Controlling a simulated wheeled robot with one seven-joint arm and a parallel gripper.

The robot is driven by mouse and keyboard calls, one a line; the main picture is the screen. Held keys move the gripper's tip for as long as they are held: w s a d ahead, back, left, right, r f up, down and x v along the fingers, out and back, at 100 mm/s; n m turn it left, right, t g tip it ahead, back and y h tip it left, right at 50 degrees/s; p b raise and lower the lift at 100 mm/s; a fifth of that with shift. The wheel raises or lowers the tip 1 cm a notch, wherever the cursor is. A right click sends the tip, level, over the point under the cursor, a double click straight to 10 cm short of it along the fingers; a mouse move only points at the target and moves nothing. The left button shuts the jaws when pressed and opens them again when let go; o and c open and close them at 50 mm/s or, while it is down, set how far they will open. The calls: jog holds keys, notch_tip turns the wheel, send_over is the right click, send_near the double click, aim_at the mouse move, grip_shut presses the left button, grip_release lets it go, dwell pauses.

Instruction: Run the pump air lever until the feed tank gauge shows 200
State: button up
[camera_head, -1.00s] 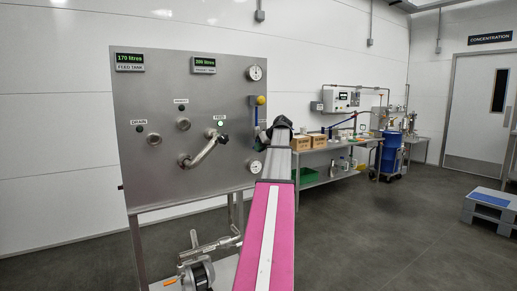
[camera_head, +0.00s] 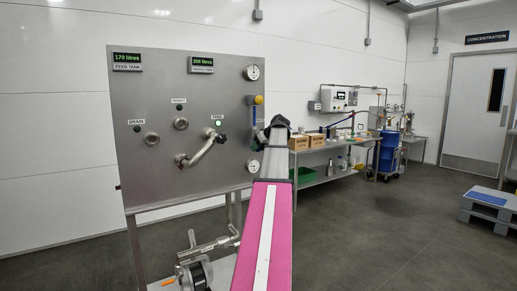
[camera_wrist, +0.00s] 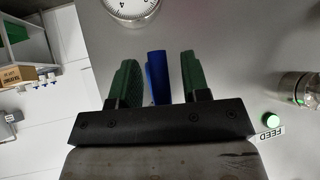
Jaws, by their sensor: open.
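The feed tank gauge (camera_head: 127,57) is a green digital display at the panel's top left; it reads about 170 litres, with the last digit hard to read. The pump air lever appears as a blue handle (camera_wrist: 156,75) between the two green fingers of my gripper (camera_wrist: 159,58) in the wrist view. The fingers are open, with a gap on each side of the handle. In the head view, a blue bar (camera_head: 253,112) shows below a yellow part at the panel's right edge. My gripper (camera_head: 264,133) is beside the panel there, its fingertips largely hidden.
The steel panel (camera_head: 150,100) also carries a second display (camera_head: 202,64), a lit green FEED lamp (camera_head: 217,123), a bent pipe handle (camera_head: 200,150) and round dials. A dial (camera_wrist: 130,8) lies just beyond my fingers.

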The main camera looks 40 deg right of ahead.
jog(key=v, duration=1)
jog(key=shift+s+r, duration=0.25)
jog(key=shift+s, duration=0.05)
jog(key=shift+d, duration=0.1)
dwell(6.6)
